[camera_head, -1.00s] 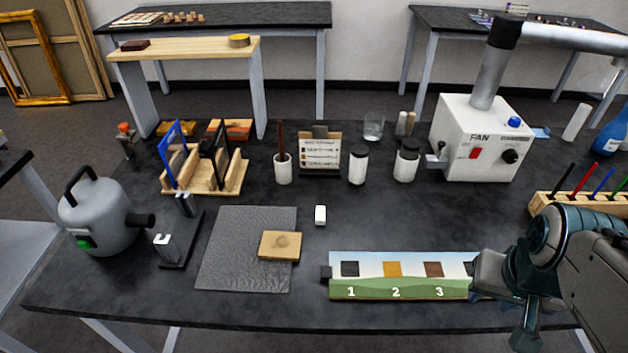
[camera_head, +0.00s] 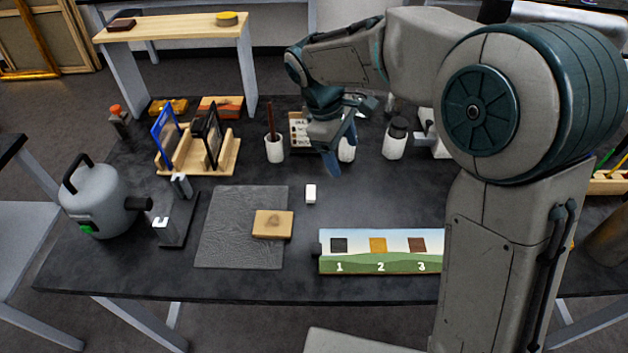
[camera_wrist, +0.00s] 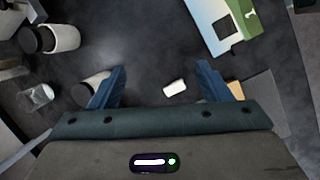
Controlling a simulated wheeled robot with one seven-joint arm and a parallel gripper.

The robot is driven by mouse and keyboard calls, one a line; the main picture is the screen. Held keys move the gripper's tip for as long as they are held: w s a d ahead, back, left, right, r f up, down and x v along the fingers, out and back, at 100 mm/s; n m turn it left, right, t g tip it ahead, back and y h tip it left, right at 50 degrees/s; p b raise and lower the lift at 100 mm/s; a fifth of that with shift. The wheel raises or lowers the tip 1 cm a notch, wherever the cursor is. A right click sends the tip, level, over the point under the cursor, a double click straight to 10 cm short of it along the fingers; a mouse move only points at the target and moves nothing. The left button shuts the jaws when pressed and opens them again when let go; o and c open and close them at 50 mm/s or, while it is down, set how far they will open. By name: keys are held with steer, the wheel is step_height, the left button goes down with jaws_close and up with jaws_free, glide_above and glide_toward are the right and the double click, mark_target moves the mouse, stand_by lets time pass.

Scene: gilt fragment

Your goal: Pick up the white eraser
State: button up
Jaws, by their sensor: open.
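The white eraser (camera_head: 311,194) is a small white block lying on the dark tabletop, just right of the grey mat. My gripper (camera_head: 345,160) is above the table, behind and slightly right of the eraser in the head view, and apart from it. In the wrist view the eraser (camera_wrist: 175,87) lies between the lines of the two blue fingers, closer to the right one. My gripper (camera_wrist: 160,82) is open, with nothing between its fingers.
A grey mat (camera_head: 225,235) bears a wooden block (camera_head: 272,224). A numbered strip (camera_head: 345,265) lies in front. A white jar (camera_head: 395,140) and a brush cup (camera_head: 274,150) stand behind. The tabletop around the eraser is clear.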

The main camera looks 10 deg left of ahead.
steer(key=w+a+f+n+p, duration=0.1)
steer(key=a+f+n, duration=0.15)
steer(key=a, duration=0.35)
steer(key=a+f+n+p, duration=0.1)
steer(key=a+n, duration=0.2)
steer(key=a, duration=0.3)
steer(key=h, duration=0.1)
glide_above(311, 192)
steer(key=a, duration=0.3)
steer(key=f, duration=0.5)
steer(key=f+p, duration=0.1)
steer(key=f, duration=0.2)
steer(key=shift+s+d+f, duration=0.15)
steer(key=shift+d+f, duration=0.05)
steer(key=shift+d, duration=0.05)
steer(key=shift+s+p+x, duration=0.2)
steer(key=shift+p+x, duration=0.65)
steer(key=shift+x, duration=1.75)
steer(key=shift+w, duration=0.1)
steer(key=c, duration=1.1)
steer(key=shift+r, duration=0.1)
steer(key=shift+c, duration=0.2)
